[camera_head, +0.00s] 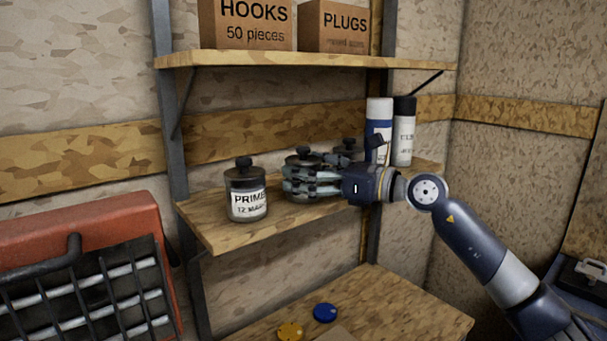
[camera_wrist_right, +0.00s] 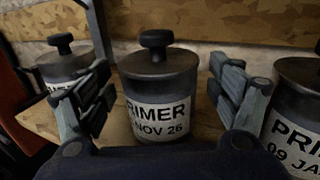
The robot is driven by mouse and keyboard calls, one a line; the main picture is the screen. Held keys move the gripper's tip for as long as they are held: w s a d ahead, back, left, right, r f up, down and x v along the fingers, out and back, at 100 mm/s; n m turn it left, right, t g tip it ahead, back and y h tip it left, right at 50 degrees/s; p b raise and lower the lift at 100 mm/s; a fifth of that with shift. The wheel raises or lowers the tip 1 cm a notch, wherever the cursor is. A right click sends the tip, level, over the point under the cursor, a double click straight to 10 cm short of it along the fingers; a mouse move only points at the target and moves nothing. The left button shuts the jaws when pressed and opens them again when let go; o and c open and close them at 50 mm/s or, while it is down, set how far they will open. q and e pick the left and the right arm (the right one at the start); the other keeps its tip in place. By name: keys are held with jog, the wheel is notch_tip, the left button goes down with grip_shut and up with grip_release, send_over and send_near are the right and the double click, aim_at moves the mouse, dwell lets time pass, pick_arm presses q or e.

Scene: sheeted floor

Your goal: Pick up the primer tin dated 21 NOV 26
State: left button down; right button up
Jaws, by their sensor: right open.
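The primer tin marked NOV 26 (camera_wrist_right: 160,96) is dark grey with a black knob lid and a white label. It stands upright in the middle of the right wrist view; the day number is partly hidden. My right gripper (camera_wrist_right: 163,88) is open, with one finger on each side of this tin. In the head view my right gripper (camera_head: 303,184) covers most of the tin, and its lid (camera_head: 303,158) shows above the fingers. Whether the fingers touch it I cannot tell. My left gripper is not in view.
Another primer tin (camera_head: 247,192) stands left on the shelf (camera_head: 225,232). A tin labelled 09 JA (camera_wrist_right: 298,112) stands to the right, close to a finger. Two spray cans (camera_head: 404,132) stand at the shelf's right end. An upper shelf (camera_head: 300,58) holds boxes.

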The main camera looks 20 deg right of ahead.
jog(key=shift+w+a+f, duration=0.1)
jog(key=shift+w+a, duration=0.3)
jog(key=shift+s+d, duration=0.1)
jog(key=c, duration=1.5)
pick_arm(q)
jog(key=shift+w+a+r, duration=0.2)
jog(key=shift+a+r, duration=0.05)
pick_arm(e)
jog(key=shift+o, duration=0.2)
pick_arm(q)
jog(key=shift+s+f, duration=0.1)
pick_arm(e)
jog(key=shift+r, duration=0.25)
